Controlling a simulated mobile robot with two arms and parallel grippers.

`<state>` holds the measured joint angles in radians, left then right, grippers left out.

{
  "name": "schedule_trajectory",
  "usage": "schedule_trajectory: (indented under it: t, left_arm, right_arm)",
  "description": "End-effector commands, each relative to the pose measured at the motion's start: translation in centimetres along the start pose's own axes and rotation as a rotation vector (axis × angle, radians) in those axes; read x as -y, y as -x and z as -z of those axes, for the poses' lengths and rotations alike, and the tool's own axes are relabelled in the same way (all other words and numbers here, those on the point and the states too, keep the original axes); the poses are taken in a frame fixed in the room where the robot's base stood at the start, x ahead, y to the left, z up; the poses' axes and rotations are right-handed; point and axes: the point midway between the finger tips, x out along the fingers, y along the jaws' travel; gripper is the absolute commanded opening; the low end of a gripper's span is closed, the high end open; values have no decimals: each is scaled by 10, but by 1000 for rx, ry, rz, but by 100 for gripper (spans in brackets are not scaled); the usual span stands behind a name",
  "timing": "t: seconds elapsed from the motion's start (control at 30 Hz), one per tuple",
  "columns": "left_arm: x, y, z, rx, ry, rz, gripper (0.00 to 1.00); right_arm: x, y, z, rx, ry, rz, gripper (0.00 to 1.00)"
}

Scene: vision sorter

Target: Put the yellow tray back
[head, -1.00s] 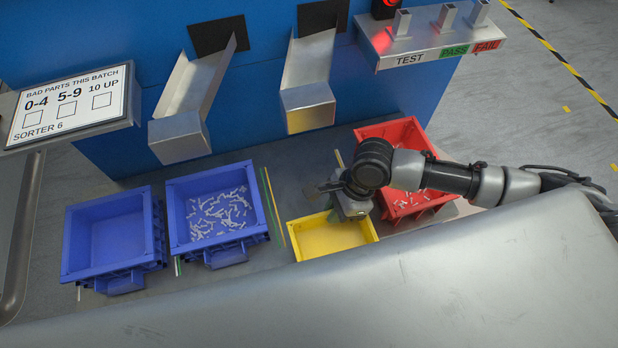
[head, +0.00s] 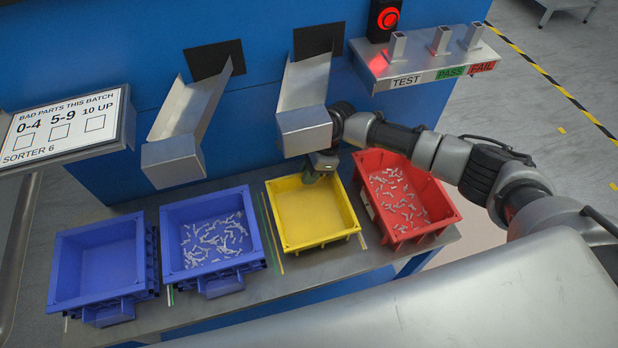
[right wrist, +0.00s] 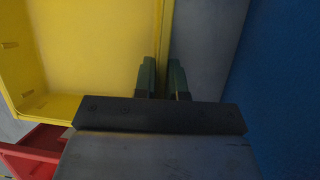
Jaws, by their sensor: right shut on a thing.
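The yellow tray (head: 302,238) is upright and empty on the bench in the head view, between the blue bin of parts and the red bin. My right gripper (head: 318,172) is at the tray's far wall, below the right chute, partly hidden by my own arm. In the right wrist view its green fingers (right wrist: 162,76) are either side of the tray's wall, shut on it; the yellow tray (right wrist: 75,60) fills the left of that view. My left gripper is not in view.
A blue bin with metal parts (head: 213,272) stands left of the tray, an empty blue bin (head: 105,300) further left. The red bin (head: 405,232) with parts is close on the right. The right chute (head: 304,130) overhangs the tray's far side. Thin coloured lines (head: 270,228) mark the bench.

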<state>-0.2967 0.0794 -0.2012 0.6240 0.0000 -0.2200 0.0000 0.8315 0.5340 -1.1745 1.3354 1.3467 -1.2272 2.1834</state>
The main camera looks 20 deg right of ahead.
Motion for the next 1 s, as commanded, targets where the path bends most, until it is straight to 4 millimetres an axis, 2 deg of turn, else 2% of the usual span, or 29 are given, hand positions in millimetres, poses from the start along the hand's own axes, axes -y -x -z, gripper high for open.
schedule_trajectory:
  t: [0.03,0.13,0.5,0.53,0.7,1.0]
  left_arm:
    - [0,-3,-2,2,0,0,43]
    - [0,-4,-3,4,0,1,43]
    - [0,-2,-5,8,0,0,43]
    - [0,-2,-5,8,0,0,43]
    - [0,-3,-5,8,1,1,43]
    - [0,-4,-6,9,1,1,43]
  right_arm:
    - [1,-9,4,0,-2,-1,0]
    - [2,-17,6,1,-1,0,0]
    - [2,-20,8,2,-1,1,0]
    - [2,-21,8,2,0,1,12]
    - [2,-20,8,1,0,1,36]
    - [2,-18,8,1,1,2,36]
